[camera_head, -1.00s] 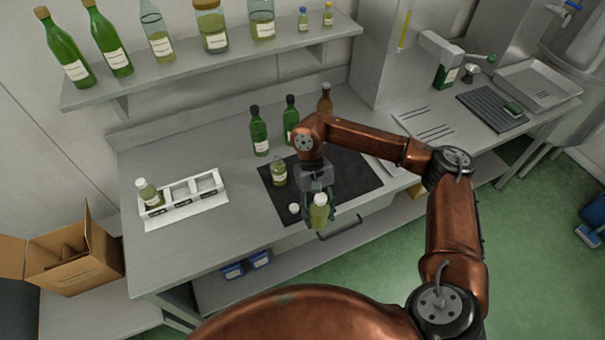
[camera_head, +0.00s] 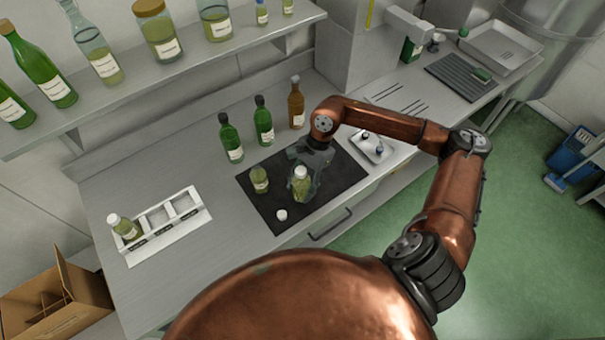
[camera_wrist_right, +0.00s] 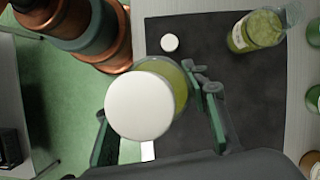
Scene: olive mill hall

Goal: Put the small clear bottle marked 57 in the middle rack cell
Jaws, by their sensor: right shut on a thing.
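My right gripper (camera_head: 303,172) is shut on a small clear bottle (camera_head: 301,190) with a white cap and yellow-green contents. It holds the bottle over the dark mat (camera_head: 262,208); whether the base touches is unclear. In the right wrist view the bottle's white cap (camera_wrist_right: 140,105) sits between the fingers (camera_wrist_right: 160,125). Its number is not legible. The white rack (camera_head: 165,240) stands at left; a white-capped bottle (camera_head: 125,228) is in its left cell, and the middle cell (camera_head: 158,217) and right cell look empty. My left gripper is not in view.
A similar uncapped bottle (camera_head: 259,181) stands on the mat left of the held one, with a loose white cap (camera_head: 282,215) nearby. Two green bottles (camera_head: 231,140) and a brown bottle (camera_head: 297,104) stand behind. The counter between mat and rack is clear.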

